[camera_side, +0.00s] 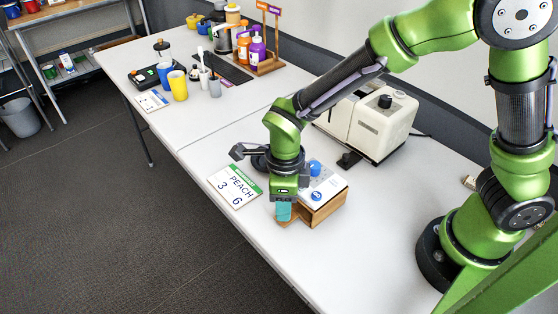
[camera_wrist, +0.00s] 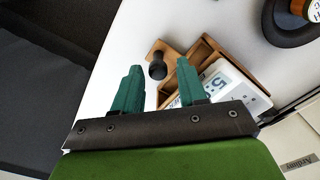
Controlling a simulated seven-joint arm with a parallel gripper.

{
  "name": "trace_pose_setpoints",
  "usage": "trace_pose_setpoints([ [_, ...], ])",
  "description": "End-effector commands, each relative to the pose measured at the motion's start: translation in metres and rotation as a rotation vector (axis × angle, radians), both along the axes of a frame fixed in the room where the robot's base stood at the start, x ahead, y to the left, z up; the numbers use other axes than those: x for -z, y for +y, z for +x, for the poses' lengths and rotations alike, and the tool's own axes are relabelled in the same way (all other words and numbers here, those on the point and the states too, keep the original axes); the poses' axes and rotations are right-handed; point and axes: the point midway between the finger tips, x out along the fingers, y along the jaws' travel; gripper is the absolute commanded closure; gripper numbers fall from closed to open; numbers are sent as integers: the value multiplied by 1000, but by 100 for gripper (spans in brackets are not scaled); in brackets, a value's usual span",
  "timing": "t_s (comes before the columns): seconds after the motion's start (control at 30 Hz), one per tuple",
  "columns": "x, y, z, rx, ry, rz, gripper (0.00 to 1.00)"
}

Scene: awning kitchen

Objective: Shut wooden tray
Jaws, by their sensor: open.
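The wooden tray is a drawer in a small wooden box (camera_side: 325,208) near the table's front edge. In the wrist view the tray's front (camera_wrist: 165,51) carries a dark round knob (camera_wrist: 157,69), and the tray appears partly pulled out of its box. My gripper (camera_side: 283,212) points down at the front of the tray and hides much of it in the side view. In the wrist view its two teal fingers (camera_wrist: 159,67) are apart, with the knob showing between them. Nothing is held. Contact with the knob cannot be told.
A white device with a digital display (camera_wrist: 222,82) sits on the box. Cups (camera_side: 178,86) and bottles are at the far end. The table front right of the box is clear.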

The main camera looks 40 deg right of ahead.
Motion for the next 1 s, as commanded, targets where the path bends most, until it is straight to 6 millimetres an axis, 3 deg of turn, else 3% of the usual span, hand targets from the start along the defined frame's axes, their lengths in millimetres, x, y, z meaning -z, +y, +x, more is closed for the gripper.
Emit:
trace_pose_setpoints([
  [0.17, 0, 13, 2, -1, -4, -4, 52],
  [0.47, 1, 72, 1, -4, -1, -1, 52],
  [1.0, -108, 76, 1, 0, -5, 4, 52],
])
